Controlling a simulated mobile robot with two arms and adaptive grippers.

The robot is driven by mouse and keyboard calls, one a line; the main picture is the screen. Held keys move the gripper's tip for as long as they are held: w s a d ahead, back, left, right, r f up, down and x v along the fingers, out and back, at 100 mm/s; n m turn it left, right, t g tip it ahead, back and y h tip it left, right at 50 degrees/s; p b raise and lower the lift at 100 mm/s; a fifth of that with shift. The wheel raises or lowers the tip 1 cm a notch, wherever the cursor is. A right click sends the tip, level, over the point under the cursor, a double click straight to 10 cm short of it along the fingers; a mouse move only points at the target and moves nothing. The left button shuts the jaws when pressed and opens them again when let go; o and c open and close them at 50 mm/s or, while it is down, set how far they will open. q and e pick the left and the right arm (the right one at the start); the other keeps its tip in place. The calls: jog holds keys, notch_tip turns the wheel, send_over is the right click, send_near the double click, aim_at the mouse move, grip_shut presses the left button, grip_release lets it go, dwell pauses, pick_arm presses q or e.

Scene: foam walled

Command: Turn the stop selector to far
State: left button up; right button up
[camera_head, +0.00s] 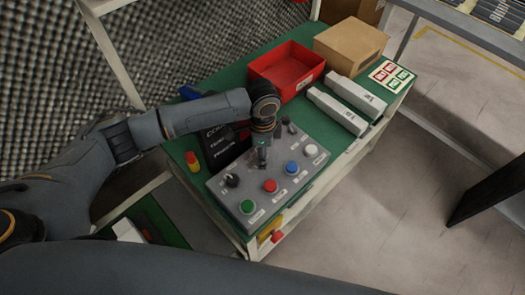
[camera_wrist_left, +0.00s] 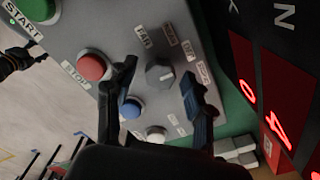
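The grey control panel (camera_head: 285,185) lies on the green bench top. My left gripper (camera_head: 262,150) is over the panel's middle. In the left wrist view its two dark fingers are open, one on each side of the knob, with gaps showing. In the head view the gripper mostly hides this knob. Another black selector (camera_head: 232,181) is at the panel's left.
The panel has green (camera_head: 247,207), red (camera_head: 270,186), blue (camera_head: 292,168) and white (camera_head: 311,150) buttons. A dark display box (camera_head: 222,146) stands behind it. A red bin (camera_head: 287,70), a cardboard box (camera_head: 350,45) and white cartons (camera_head: 337,110) occupy the far bench.

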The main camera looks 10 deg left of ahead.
pick_arm(q)
grip_shut()
jog(key=shift+r+n+p, duration=0.1)
jog(key=shift+n+p, duration=0.2)
jog(key=shift+p, duration=0.3)
jog(key=n+p, duration=0.9)
jog(key=p, duration=0.4)
jog(key=shift+s+r+n, duration=0.1)
jog(key=shift+n, duration=0.3)
jog(key=n+p, duration=0.3)
jog(key=n, duration=0.1)
jog(key=shift+p, duration=0.4)
jog(key=shift+f+n+p, duration=0.2)
jog(key=shift+n+p, duration=0.6)
jog(key=shift+n, duration=0.8)
pick_arm(e)
notch_tip(320, 180, up, 20)
jog(key=shift+d+f, duration=0.2)
pick_arm(q)
jog(key=shift+n, duration=0.3)
pick_arm(e)
jog(key=shift+d+r, duration=0.1)
